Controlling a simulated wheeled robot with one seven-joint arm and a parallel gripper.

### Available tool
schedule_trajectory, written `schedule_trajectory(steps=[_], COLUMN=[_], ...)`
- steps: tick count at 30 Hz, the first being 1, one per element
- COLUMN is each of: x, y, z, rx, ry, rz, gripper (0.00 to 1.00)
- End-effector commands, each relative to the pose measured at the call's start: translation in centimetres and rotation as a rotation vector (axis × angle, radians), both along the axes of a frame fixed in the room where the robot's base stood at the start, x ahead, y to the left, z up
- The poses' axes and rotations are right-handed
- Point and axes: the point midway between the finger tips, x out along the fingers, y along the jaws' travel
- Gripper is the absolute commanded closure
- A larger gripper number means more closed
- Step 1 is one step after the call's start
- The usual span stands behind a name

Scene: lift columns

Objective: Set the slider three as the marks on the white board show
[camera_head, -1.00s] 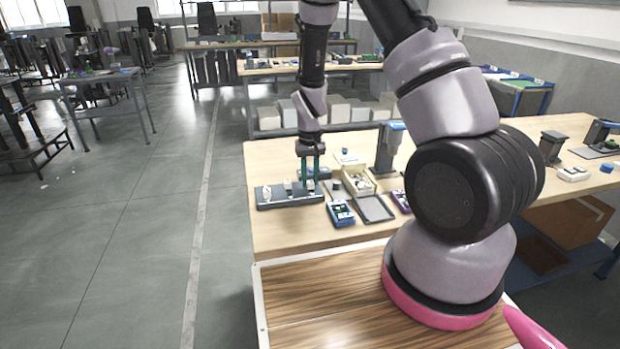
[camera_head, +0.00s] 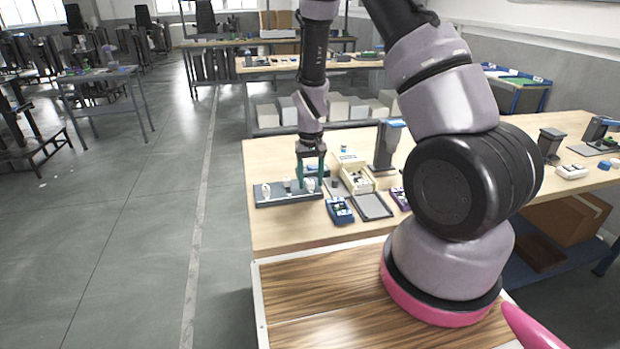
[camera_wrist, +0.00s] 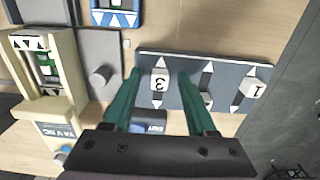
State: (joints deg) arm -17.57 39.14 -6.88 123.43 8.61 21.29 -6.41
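The dark grey slider panel (camera_head: 262,202) lies on the near left part of the bench, with three pale knobs in a row. It also shows in the wrist view (camera_wrist: 228,72). There, slider three (camera_wrist: 159,86), marked 3, is at the left of the row. The middle slider (camera_wrist: 205,98) and slider one (camera_wrist: 253,86) are to its right. My gripper (camera_wrist: 160,74) is open, with its green fingers on either side of slider three and gaps visible. In the head view my gripper (camera_head: 311,178) is over the panel's right end. I cannot make out the white board's marks.
A blue device (camera_head: 340,211), a grey plate (camera_head: 373,208) and a beige box (camera_head: 357,178) stand right of the panel. A grey-blue post (camera_head: 386,150) rises behind them. A small blue block (camera_wrist: 149,122) lies close to the panel. Bench space in front is clear.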

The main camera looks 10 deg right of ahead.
Motion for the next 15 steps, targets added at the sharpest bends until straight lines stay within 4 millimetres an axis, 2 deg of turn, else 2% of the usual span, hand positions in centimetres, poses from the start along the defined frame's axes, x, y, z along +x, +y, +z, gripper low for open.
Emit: schedule_trajectory(steps=[10,15], x=[0.2,0.3], y=[0.0,0.1], z=[0.4,2.7], rx=[0.001,0.001], ry=[-0.005,-0.008], rz=[0.001,0.002], gripper=[0.43,0.43])
